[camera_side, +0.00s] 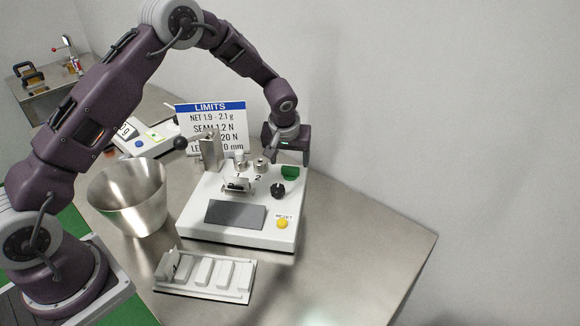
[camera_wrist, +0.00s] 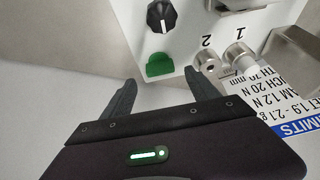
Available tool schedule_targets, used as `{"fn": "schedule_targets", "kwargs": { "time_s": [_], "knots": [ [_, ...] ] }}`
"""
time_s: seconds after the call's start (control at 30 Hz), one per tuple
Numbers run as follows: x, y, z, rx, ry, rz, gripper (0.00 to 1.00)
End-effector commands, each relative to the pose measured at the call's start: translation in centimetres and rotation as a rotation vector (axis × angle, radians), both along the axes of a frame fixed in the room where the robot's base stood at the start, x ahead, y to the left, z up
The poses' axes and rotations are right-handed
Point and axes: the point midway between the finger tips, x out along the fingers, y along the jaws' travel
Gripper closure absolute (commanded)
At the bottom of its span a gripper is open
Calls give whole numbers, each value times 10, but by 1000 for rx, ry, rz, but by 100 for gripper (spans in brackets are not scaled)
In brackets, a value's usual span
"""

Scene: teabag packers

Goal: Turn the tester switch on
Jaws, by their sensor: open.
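The tester is a white box (camera_side: 190,210) with a dark, blank screen (camera_side: 236,213). Its green switch (camera_side: 290,172) sits at the back right corner of the top, behind a black knob (camera_side: 278,190). In the wrist view the green switch (camera_wrist: 160,65) lies just beyond my fingertips, roughly centred between them. I cannot tell which way the switch is tipped. My gripper (camera_side: 287,158) is open and empty, pointing down close above and behind the switch. Its two dark fingers show apart in the wrist view (camera_wrist: 160,80). I cannot see any contact.
Metal posts numbered 1 and 2 (camera_side: 261,164) and a clamp with a lever (camera_side: 211,152) stand on the tester. A yellow reset button (camera_side: 282,224) is at the front right. A limits sign (camera_side: 215,115) stands behind. A metal bucket (camera_side: 130,200) and white tray (camera_side: 205,285) are nearby.

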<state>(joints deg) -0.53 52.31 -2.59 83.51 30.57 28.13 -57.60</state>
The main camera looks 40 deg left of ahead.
Motion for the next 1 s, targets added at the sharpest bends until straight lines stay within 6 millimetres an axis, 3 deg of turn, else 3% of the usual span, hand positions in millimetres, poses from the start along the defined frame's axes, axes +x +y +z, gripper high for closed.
{"fn": "schedule_targets", "kwargs": {
  "time_s": [0.2, 0.53, 0.87, 1.0],
  "knots": [
    [12, 8, -36, 1, 2, -1, 31],
    [15, 10, -43, 1, 1, -1, 31],
    [15, 9, -43, 1, 2, -1, 93],
    [15, 10, -43, 1, 2, -6, 93]
  ]
}}
